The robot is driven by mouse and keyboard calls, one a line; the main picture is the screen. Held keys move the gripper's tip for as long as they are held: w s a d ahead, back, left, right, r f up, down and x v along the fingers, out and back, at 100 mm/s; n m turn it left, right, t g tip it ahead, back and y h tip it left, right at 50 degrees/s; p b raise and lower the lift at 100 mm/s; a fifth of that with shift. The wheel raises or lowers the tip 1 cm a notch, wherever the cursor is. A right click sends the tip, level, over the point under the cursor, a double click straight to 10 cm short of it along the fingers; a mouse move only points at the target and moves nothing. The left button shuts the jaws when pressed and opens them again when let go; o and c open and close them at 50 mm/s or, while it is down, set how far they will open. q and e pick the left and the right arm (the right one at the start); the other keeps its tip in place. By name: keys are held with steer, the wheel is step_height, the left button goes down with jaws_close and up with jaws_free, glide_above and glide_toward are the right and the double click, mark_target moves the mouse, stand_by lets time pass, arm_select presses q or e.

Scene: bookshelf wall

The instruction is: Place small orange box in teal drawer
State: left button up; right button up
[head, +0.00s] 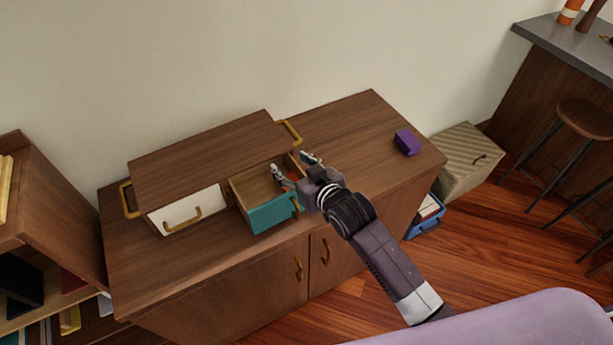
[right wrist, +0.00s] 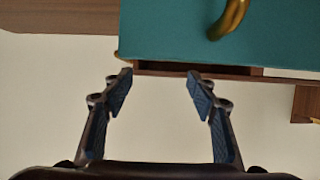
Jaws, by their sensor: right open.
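The teal drawer (head: 272,214) is pulled out of the brown wooden drawer unit on the cabinet top. A small orange patch (head: 292,182), likely the orange box, shows at the drawer's right inner side, partly hidden by my gripper. My right gripper (head: 294,167) is at the drawer's right end, with its fingers open. In the right wrist view its fingers (right wrist: 158,82) are apart with nothing between them. The teal drawer front (right wrist: 180,35) with its gold handle (right wrist: 230,18) fills the top there. My left gripper is not in view.
A purple box (head: 406,142) lies on the right of the cabinet top (head: 345,130). A striped box (head: 468,160) and a blue bin (head: 428,222) stand on the floor to the right, near a stool (head: 580,118).

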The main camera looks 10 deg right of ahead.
steer(key=b+v, duration=0.1)
steer(key=v, duration=1)
steer(key=shift+s+d, duration=0.1)
steer(key=s+d+f+m+g+h, duration=0.1)
steer(key=s+d+f+g, duration=0.25)
steer(key=s, duration=0.45)
steer(key=s+d+f+g+h, duration=0.2)
steer(key=s+d+f+g, duration=0.1)
steer(key=s+f, duration=0.3)
steer(key=s+d+f+m+g+h, duration=0.1)
steer(key=s+d+f+g, duration=0.2)
steer(key=s, duration=0.6)
step_height(320, 180, down, 29)
steer(key=s+g+b, duration=0.1)
steer(key=s, duration=0.2)
steer(key=s+d+f, duration=0.1)
steer(key=s+f, duration=0.6)
steer(key=s, duration=0.1)
steer(key=s+d+f+g, duration=0.1)
steer(key=s+d+f, duration=0.1)
steer(key=s+f, duration=0.6)
steer(key=shift+s+d+h, duration=0.15)
steer(key=shift+d+h, duration=0.15)
